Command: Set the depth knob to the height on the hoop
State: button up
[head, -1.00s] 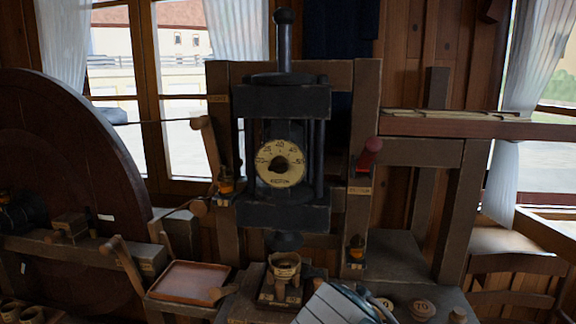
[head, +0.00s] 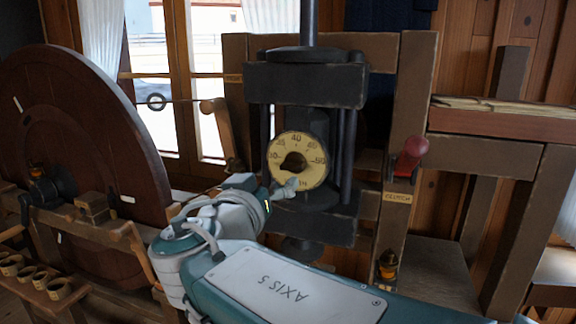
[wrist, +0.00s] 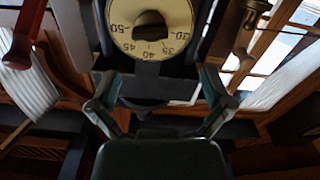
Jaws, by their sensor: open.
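The depth knob is a dark knob (head: 293,163) at the middle of a cream dial (head: 312,172) on the black press. Numbers such as 35, 40 and 50 show around the dial's upper part. In the wrist view the dial (wrist: 126,38) and knob (wrist: 150,27) appear upside down at the top. My gripper (wrist: 160,88) is open and empty, its two fingers spread below the dial in that view, apart from the knob. In the head view my arm reaches up to the dial's lower edge. No hoop with a readable height is visible; my arm covers the area under the press.
A red-handled lever (head: 411,153) stands right of the press on a wooden post. A large wooden wheel (head: 75,120) is at the left, with several small cups (head: 32,280) below it. Black columns (head: 348,150) flank the dial closely.

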aim_at(291, 167)
jog(key=x, duration=0.2)
jog(key=d+x, duration=0.1)
jog(key=x, duration=0.4)
jog(key=shift+d, duration=0.5)
jog(key=shift+w, duration=0.2)
jog(key=shift+a, duration=0.6)
jog(key=shift+d, duration=0.15)
jog(key=c, duration=0.8)
jog(key=shift+d, duration=0.2)
jog(key=c, duration=0.3)
